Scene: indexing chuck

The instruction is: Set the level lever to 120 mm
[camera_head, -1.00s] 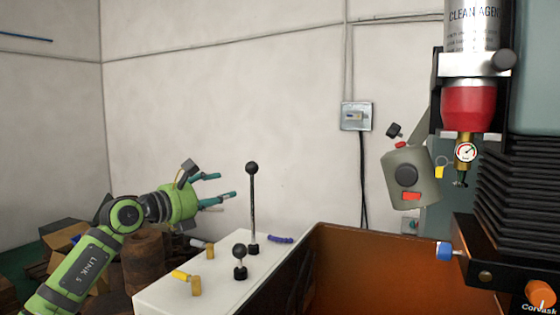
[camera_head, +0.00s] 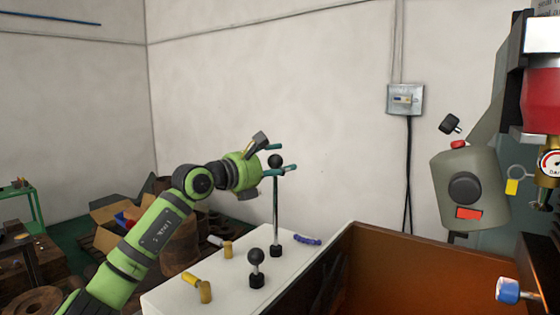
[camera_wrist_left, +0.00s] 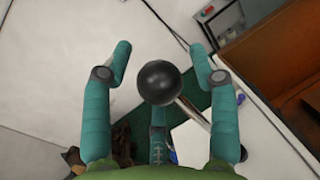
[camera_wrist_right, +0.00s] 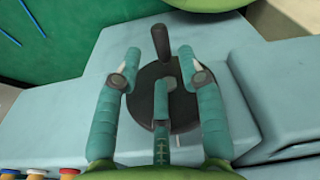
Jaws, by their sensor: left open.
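A tall lever with a black ball knob (camera_head: 275,161) stands upright on the white cabinet top. A shorter lever with a black ball (camera_head: 256,257) stands in front of it. I cannot read which is marked as the level lever, and no millimetre scale is legible. My left gripper (camera_head: 288,157) is open at the tall lever's knob, its fingers on either side. In the left wrist view the black knob (camera_wrist_left: 160,82) sits between the spread fingers, with no clear grip. My right gripper (camera_wrist_right: 160,52) is open in front of a dark round disc with a handle (camera_wrist_right: 160,42).
Yellow-brass handles (camera_head: 204,290) and a blue curved handle (camera_head: 306,239) sit on the white cabinet top (camera_head: 190,275). An orange-brown tray (camera_head: 420,270) lies to the right, with a grey machine unit (camera_head: 468,190) above it. Boxes and barrels stand behind my left arm.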

